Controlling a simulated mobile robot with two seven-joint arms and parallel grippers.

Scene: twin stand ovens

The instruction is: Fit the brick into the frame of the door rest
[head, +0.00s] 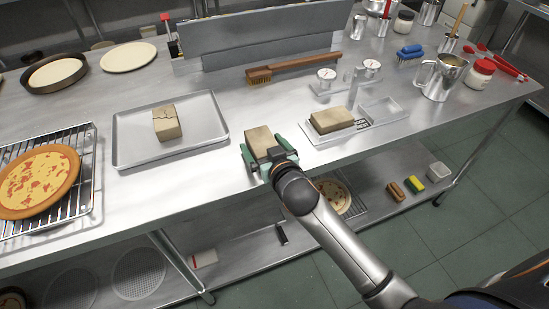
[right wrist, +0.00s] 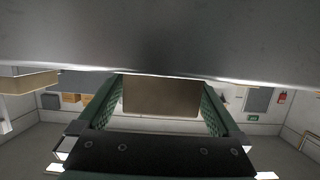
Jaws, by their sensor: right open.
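A tan brick (head: 259,139) stands near the front edge of the steel bench. My right gripper (head: 265,147) is open, with its green fingers on either side of this brick. In the right wrist view the brick (right wrist: 160,96) sits between the two fingers; I cannot tell whether they touch it. A metal holder, seemingly the door rest (head: 347,135), lies to the right. Another tan brick (head: 332,119) sits on its left part, and an empty framed part (head: 383,110) is on its right. A cracked brick (head: 167,122) lies in a tray on the left. My left gripper is not in view.
The baking tray (head: 205,141) and a rack with a pizza (head: 38,181) fill the left. A wooden brush (head: 294,68), two gauges (head: 327,75) and a steel jug (head: 442,77) stand behind and right. Bare bench lies between the gripper and the holder.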

